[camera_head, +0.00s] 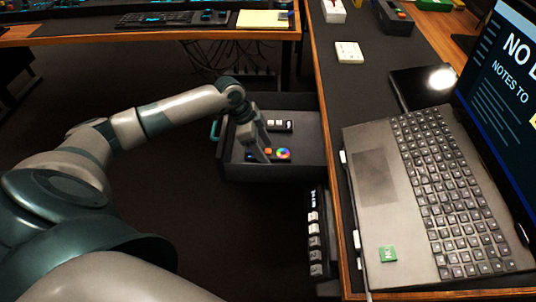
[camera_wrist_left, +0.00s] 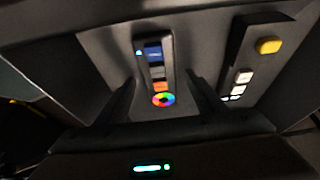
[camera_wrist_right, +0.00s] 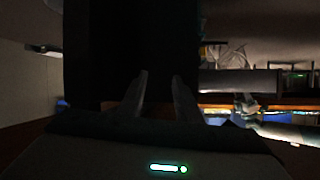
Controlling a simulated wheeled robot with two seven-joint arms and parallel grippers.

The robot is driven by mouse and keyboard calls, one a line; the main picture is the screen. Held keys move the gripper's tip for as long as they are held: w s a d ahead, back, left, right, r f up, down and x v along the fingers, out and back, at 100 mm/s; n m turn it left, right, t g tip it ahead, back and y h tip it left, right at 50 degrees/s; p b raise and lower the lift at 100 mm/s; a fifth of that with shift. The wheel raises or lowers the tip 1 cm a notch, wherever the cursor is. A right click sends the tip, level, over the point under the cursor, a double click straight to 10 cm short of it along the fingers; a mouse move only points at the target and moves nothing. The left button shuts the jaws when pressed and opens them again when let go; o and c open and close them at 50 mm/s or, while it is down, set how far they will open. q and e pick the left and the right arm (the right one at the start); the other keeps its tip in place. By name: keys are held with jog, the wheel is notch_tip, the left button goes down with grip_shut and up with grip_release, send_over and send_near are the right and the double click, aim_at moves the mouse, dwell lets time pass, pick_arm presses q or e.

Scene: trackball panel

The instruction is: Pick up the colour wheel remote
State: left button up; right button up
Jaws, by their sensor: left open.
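The colour wheel remote (camera_head: 284,154) lies in the open drawer (camera_head: 312,151), with its rainbow wheel showing in the head view. In the left wrist view the remote (camera_wrist_left: 157,70) is a dark bar with blue, grey and orange keys and the colour wheel at its near end. My left gripper (camera_head: 265,157) reaches down into the drawer at the remote. Its two fingers (camera_wrist_left: 160,92) are apart, one on each side of the remote, without visible contact. My right gripper (camera_wrist_right: 158,82) shows only in its own wrist view, with its fingers apart and nothing between them.
A second dark device with white keys (camera_head: 279,125) lies in the drawer beside the remote; it shows a yellow button (camera_wrist_left: 268,46) in the left wrist view. The drawer walls stand close around the left gripper. A laptop (camera_head: 430,200) occupies the desk at right.

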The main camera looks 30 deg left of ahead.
pick_arm(q)
jog(key=c, duration=1.2)
